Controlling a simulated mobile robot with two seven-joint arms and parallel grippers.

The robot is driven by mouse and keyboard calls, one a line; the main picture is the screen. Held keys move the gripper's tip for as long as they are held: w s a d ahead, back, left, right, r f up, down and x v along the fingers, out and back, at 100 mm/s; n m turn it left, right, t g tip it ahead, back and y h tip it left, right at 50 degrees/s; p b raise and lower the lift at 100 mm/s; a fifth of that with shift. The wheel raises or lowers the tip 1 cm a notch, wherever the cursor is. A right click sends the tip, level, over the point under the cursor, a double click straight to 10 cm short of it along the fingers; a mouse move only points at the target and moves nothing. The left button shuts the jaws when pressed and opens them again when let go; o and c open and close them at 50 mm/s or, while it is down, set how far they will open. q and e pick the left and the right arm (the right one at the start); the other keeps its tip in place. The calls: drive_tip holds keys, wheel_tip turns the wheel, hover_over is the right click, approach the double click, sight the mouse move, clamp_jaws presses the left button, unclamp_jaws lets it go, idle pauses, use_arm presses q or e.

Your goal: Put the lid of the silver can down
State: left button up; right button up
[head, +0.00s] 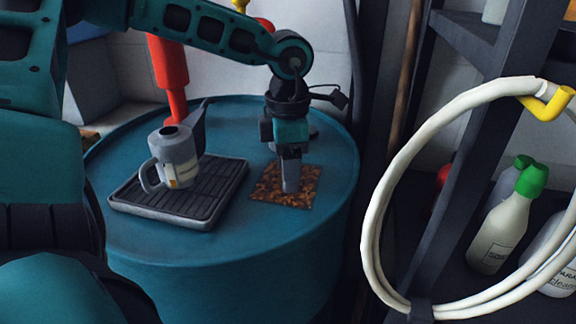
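The silver can (178,155) stands upright on a dark ribbed tray (135,205), with its handle to the left and its spout rising to the right. Its top shows a dark round opening with no lid on it. My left gripper (291,188) points straight down over a brown speckled cork mat (308,190), to the right of the tray. Its grey fingertips are at or just above the mat. They show edge-on, so I cannot tell whether they are apart. I cannot make out the lid; it may be hidden at the fingertips. My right gripper is out of view.
The tray and mat lie on a round blue drum top (235,225). A red upright object (170,75) stands behind the can. At right, a pale coiled hose (372,235) hangs before a dark shelf with bottles (498,235). The drum's front is clear.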

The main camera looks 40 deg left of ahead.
use_arm(q)
drive_tip(key=shift+o, duration=0.6)
drive_tip(key=shift+r, duration=0.1)
drive_tip(key=shift+r+p, duration=0.15)
drive_tip(key=shift+p, duration=0.15)
wheel_tip(320, 180, up, 12)
drive_tip(key=p, duration=0.2)
